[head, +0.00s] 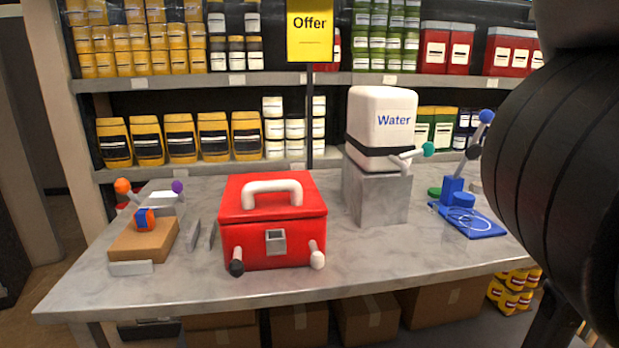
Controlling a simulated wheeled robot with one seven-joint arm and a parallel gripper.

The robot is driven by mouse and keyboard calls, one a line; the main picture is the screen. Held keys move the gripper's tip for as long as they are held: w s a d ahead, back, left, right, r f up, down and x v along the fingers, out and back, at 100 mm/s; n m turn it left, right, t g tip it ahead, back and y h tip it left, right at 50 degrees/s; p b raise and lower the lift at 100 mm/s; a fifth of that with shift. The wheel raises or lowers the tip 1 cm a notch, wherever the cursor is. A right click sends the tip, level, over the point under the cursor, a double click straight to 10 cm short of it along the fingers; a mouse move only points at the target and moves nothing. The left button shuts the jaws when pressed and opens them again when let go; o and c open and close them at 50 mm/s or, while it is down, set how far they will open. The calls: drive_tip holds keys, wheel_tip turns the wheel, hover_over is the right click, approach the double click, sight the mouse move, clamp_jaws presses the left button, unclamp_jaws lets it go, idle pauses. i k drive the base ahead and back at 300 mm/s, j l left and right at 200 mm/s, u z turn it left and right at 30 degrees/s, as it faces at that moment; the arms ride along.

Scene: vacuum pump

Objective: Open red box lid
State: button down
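The red box (272,250) stands on the grey table, left of the table's middle. Its red lid (235,205) is down and shut, with a white arched handle (272,190) on top. A grey latch plate (276,241) is on the front. Two short pegs stick out low on the front, one with a black knob (237,267) and one with a white knob (317,261). My gripper is not in view; a large dark part of my arm fills the right edge.
A white Water container (382,115) sits on a grey block (378,194) to the right. A blue stand (466,215) is farther right. Shelves of jars are behind. The table (180,290) front is clear.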

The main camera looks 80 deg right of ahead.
sight(285, 195)
drive_tip(key=z, duration=1.2)
